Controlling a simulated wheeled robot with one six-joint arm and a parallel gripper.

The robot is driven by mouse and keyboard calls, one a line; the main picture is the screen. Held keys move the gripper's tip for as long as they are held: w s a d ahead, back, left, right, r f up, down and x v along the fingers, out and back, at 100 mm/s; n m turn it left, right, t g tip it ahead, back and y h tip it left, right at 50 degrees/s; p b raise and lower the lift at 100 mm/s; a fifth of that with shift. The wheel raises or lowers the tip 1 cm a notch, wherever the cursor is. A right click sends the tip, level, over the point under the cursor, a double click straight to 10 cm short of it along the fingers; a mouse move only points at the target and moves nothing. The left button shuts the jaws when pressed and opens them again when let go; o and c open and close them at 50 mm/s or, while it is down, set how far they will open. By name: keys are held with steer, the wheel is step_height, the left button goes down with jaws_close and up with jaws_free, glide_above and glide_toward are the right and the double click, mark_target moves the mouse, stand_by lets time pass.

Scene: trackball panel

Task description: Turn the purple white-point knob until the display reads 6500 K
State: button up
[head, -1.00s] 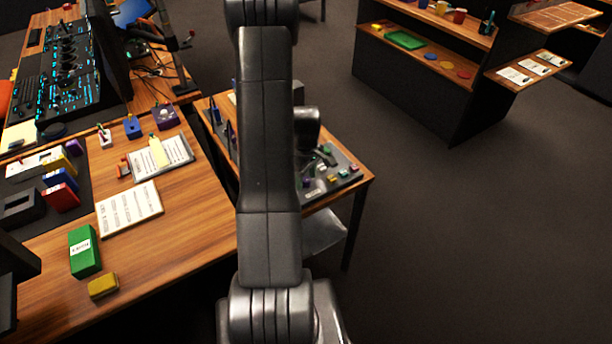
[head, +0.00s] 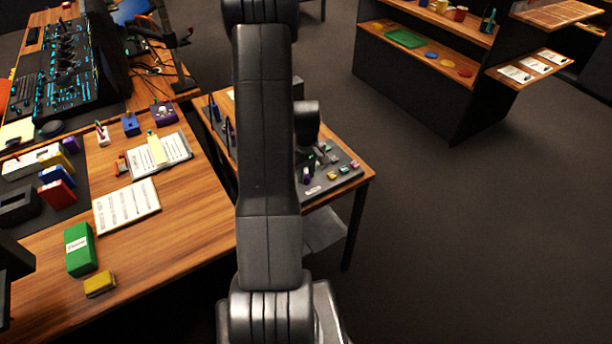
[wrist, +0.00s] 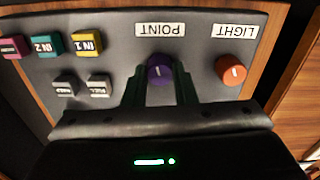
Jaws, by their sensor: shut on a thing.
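The purple knob (wrist: 159,69) sits under the label "POINT" on the grey panel (wrist: 120,40) in the wrist view. It has a pale pointer mark. My gripper (wrist: 160,80) is shut on this knob, with one dark finger on each side of it. In the head view the panel (head: 336,180) lies on the small wooden side table, partly hidden behind my arm. No display reading can be made out in either view.
An orange knob (wrist: 232,71) labelled "LIGHT" stands right of the purple one. Yellow (wrist: 88,43), teal (wrist: 45,44) and pink buttons and two grey keys (wrist: 64,88) are to the left. The large desk (head: 190,225) adjoins the side table; open floor lies right.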

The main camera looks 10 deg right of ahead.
steer(key=m+b, duration=0.2)
steer(key=m, duration=0.1)
steer(key=shift+f+m, duration=0.1)
steer(key=shift+m, duration=0.3)
steer(key=m+b, duration=0.1)
steer(key=m, duration=0.2)
steer(key=shift+m, duration=0.3)
steer(key=m+b, duration=0.2)
steer(key=m, duration=0.2)
steer(key=shift+m+b, duration=0.35)
steer(key=shift+m, duration=1.45)
steer(key=o, duration=1)
